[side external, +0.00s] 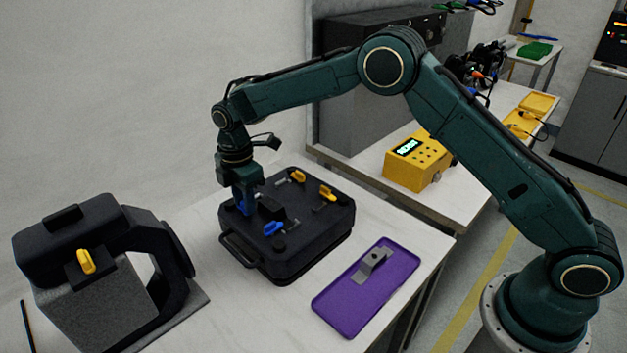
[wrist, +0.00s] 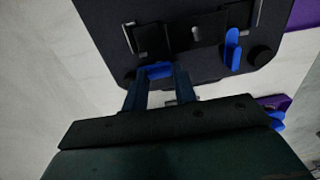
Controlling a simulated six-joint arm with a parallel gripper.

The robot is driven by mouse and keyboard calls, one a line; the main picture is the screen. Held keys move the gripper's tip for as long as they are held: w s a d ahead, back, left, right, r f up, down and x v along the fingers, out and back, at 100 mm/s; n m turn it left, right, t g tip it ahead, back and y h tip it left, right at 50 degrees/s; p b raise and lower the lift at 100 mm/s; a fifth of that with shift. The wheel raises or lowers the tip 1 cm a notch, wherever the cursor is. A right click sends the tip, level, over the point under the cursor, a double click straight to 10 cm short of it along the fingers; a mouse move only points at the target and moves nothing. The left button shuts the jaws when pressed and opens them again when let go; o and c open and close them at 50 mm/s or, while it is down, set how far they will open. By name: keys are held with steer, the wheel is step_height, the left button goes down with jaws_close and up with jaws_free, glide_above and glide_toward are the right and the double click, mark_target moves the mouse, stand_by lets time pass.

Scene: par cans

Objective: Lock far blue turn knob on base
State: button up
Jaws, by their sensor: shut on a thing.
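The black base (side external: 290,255) is a case-like box with a handle, standing on the white table. It carries two yellow turn knobs (side external: 327,192) and blue turn knobs at its left part. My gripper (side external: 243,207) points down at the base's left edge. In the wrist view, my gripper (wrist: 158,80) is shut on the far blue turn knob (wrist: 157,69), which sits between the fingertips. The other blue turn knob (side external: 272,228) stands apart, nearer the side camera; it also shows in the wrist view (wrist: 232,48). The side view mostly hides the held knob behind the fingers.
A purple tray (side external: 340,312) with a grey metal bracket (side external: 374,262) lies right of the base. A black and grey device (side external: 100,300) with a yellow knob (side external: 86,261) stands at left. A yellow box (side external: 420,162) with a display sits on the table behind.

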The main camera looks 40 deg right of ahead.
steer(key=shift+m, duration=0.4)
steer(key=m, duration=0.8)
steer(key=shift+m, duration=0.3)
steer(key=m, duration=0.4)
steer(key=shift+m, duration=2.3)
steer(key=o, duration=0.7)
steer(key=shift+r, duration=0.1)
